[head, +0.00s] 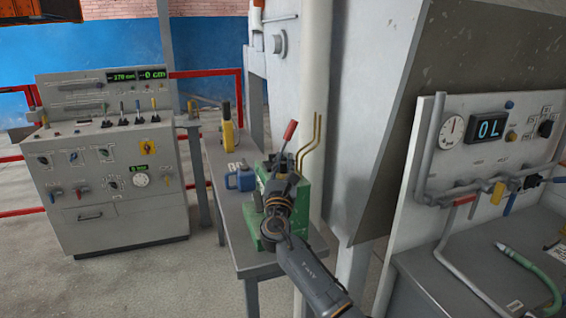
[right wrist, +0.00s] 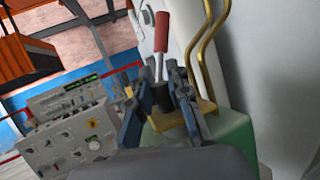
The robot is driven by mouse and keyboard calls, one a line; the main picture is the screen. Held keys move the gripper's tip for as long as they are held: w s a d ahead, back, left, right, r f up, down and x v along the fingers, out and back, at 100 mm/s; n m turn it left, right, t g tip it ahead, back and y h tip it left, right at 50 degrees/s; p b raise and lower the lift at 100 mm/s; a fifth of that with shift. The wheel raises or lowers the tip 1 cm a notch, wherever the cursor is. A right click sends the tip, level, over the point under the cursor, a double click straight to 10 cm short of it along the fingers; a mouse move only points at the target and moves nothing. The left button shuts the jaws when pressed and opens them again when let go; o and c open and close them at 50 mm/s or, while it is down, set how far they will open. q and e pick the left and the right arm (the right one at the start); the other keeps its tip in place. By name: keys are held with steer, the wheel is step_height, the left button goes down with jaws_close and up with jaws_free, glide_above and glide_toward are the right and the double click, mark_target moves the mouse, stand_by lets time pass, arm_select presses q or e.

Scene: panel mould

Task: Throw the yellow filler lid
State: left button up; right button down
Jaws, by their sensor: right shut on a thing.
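My right gripper (head: 279,183) is at the top of a green pump-like unit (head: 264,240) on the grey table. In the right wrist view its two fingers (right wrist: 157,92) stand on either side of a dark round post (right wrist: 162,97) below a lever with a red handle (right wrist: 161,33). It is shut on what looks like this post. A brass-yellow plate (right wrist: 203,117) lies behind the fingers on the green body (right wrist: 230,140). I cannot make out which part is the yellow filler lid; the gripper hides part of the top. My left gripper is not in view.
Two bent brass pipes (head: 310,140) rise beside the unit. A control cabinet (head: 110,165) stands left, a gauge panel (head: 470,150) right. Floor is clear between cabinet and table.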

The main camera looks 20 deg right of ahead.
mark_target(296, 172)
steer(key=shift+d+r+m+g+h+p, duration=0.2)
steer(key=shift+r+m+g+h+p, duration=0.35)
steer(key=shift+m, duration=0.45)
steer(key=d+m+g+p, duration=0.1)
steer(key=m+p, duration=0.1)
steer(key=d+r+m+g+p, duration=0.1)
steer(key=m+p, duration=0.2)
steer(key=d+m+g+p, duration=0.1)
steer(key=m+p, duration=0.1)
steer(key=p, duration=0.1)
steer(key=shift+d+r+g+y, duration=0.1)
steer(key=shift+r+g+y, duration=0.05)
steer(key=shift+g+y, duration=0.2)
steer(key=shift+w+d+f+m+g+y+p, duration=0.1)
steer(key=shift+d+f+m+g+y+p, duration=0.6)
steer(key=shift+m+p, duration=1)
steer(key=shift+d+f+m+g+y+p, duration=0.3)
steer(key=shift+d+m+y+p, duration=0.6)
steer(key=shift+p, duration=1.45)
steer(key=shift+w+d+f+m+g+y+p, duration=0.1)
steer(key=shift+d+f+m+g+y+p, duration=0.6)
steer(key=shift+m+p, duration=1.05)
steer(key=shift+r+n+p, duration=0.2)
steer(key=shift+n+p, duration=0.05)
steer(key=shift+p, duration=0.05)
steer(key=c, duration=1.2)
jaws_free()
